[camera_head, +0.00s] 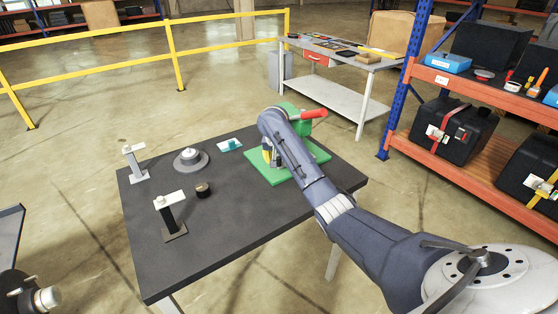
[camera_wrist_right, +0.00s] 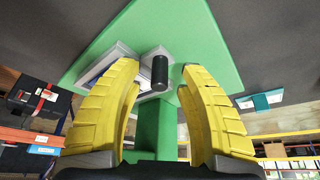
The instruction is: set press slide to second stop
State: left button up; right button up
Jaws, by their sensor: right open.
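The green press stands on its green base plate (camera_head: 285,173) at the right of the dark table, with a red handle (camera_head: 313,113) at its top. My right arm covers much of it in the camera_head view. In the right wrist view the press's green plate (camera_wrist_right: 190,25) and column (camera_wrist_right: 156,130) show inverted. A short black knob (camera_wrist_right: 160,71) on a grey part of the press lies between the yellow fingers of my right gripper (camera_wrist_right: 160,75). The fingers are open, with a gap on both sides of the knob. In the camera_head view a yellow finger (camera_head: 267,156) shows beside the press. My left gripper is not seen.
On the table (camera_head: 235,215) are two posts with white tops (camera_head: 169,199) (camera_head: 132,150), a grey round part (camera_head: 190,160), a small black cylinder (camera_head: 202,189) and a teal-and-white piece (camera_head: 230,145). The table's front is clear. Orange shelving (camera_head: 475,100) stands at the right.

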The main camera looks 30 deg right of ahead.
jog(key=shift+d+f, duration=0.1)
jog(key=shift+f, duration=0.25)
grip_shut()
jog(key=shift+w+r, duration=0.1)
dwell(0.4)
